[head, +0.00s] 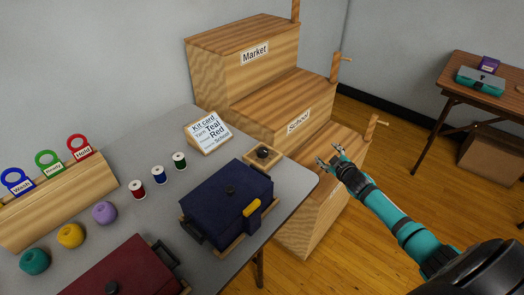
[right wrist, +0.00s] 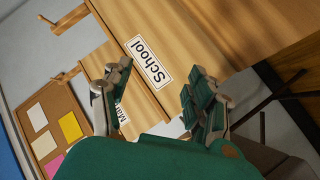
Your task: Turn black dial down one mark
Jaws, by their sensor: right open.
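The black dial (head: 263,153) sits on a small wooden base (head: 252,159) near the back right edge of the grey table. Its marks are too small to read. My right gripper (head: 334,160) is open and empty, to the right of the dial and apart from it, over the wooden steps beyond the table edge. In the right wrist view my open fingers (right wrist: 160,98) face the wooden step with the "School" label (right wrist: 149,61); the dial does not show there. My left gripper is in neither view.
A navy case (head: 225,205) with a yellow latch lies just in front of the dial. A kit card (head: 208,132) stands behind it to the left. Thread spools (head: 158,175), yarn balls (head: 70,235) and a red case (head: 115,270) are further left. Wooden steps (head: 300,100) rise behind the table.

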